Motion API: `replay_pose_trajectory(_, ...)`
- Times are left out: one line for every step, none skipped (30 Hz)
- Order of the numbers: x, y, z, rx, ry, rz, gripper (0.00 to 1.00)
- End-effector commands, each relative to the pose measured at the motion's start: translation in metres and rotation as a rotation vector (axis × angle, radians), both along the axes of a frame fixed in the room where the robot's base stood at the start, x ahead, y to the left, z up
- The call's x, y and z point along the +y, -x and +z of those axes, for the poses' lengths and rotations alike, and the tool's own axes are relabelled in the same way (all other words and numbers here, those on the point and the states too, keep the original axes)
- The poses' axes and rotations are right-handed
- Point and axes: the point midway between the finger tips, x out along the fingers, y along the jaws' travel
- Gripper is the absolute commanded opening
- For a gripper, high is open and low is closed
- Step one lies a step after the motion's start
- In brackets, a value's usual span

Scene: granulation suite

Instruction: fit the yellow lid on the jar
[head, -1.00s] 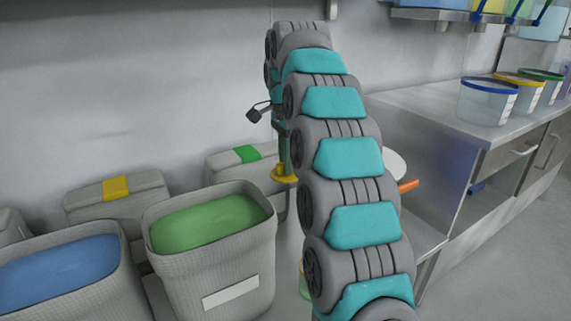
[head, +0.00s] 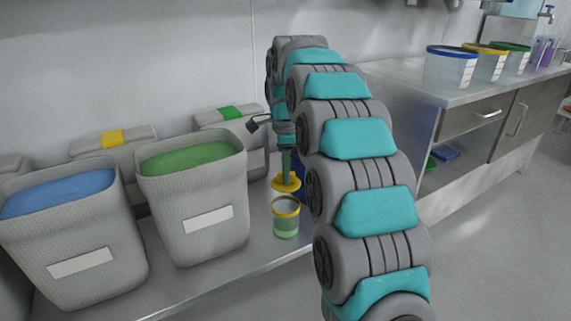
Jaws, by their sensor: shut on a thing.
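The yellow lid (head: 287,183) is a flat disc with a raised knob, held level under my gripper (head: 286,168). My gripper is shut on the lid, though its fingertips are small and partly hard to make out. The jar (head: 286,222) stands upright on the metal bench, with clear walls, a yellow rim and green contents at the bottom. The lid is just above the jar in the picture, and the jar's opening shows below it. The exact gap and alignment cannot be told from this view.
A grey bin of green powder (head: 205,220) stands left of the jar, and a bin of blue powder (head: 85,255) stands farther left. Lidded grey bins are behind. Clear tubs with blue (head: 449,70), yellow and green rims stand on the right counter (head: 400,88).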

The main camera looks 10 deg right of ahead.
Motion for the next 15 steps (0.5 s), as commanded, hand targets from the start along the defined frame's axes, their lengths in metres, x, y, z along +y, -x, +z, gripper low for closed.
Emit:
replay_pose_trajectory(0.0, 0.0, -0.002, 0.001, 0.0, -0.003, 0.0)
replay_pose_trajectory(0.0, 0.0, -0.003, 0.001, 0.0, -0.004, 0.0)
replay_pose_trajectory(0.0, 0.0, -0.004, 0.001, 0.0, -0.005, 0.0)
replay_pose_trajectory(0.0, 0.0, -0.005, 0.001, 0.0, -0.004, 0.0)
replay_pose_trajectory(0.0, 0.0, -0.007, 0.001, 0.0, -0.004, 0.0)
replay_pose_trajectory(0.0, 0.0, -0.009, 0.002, 0.0, -0.004, 0.0)
replay_pose_trajectory(0.0, 0.0, -0.011, 0.002, 0.0, -0.004, 0.0)
replay_pose_trajectory(0.0, 0.0, -0.013, 0.002, 0.0, -0.004, 0.0)
replay_pose_trajectory(0.0, 0.0, -0.015, 0.002, 0.0, -0.003, 0.0)
replay_pose_trajectory(0.0, 0.0, -0.018, 0.002, 0.0, -0.003, 0.0)
replay_pose_trajectory(0.0, 0.0, -0.02, 0.001, 0.0, -0.003, 0.0)
replay_pose_trajectory(0.0, 0.0, -0.023, 0.0, -0.001, -0.003, 0.0)
replay_pose_trajectory(0.0, 0.0, -0.026, 0.0, -0.001, -0.003, 0.0)
replay_pose_trajectory(0.0, 0.0, -0.029, -0.001, -0.001, -0.003, 0.0)
replay_pose_trajectory(0.0, 0.0, -0.032, -0.001, -0.001, -0.003, 0.0)
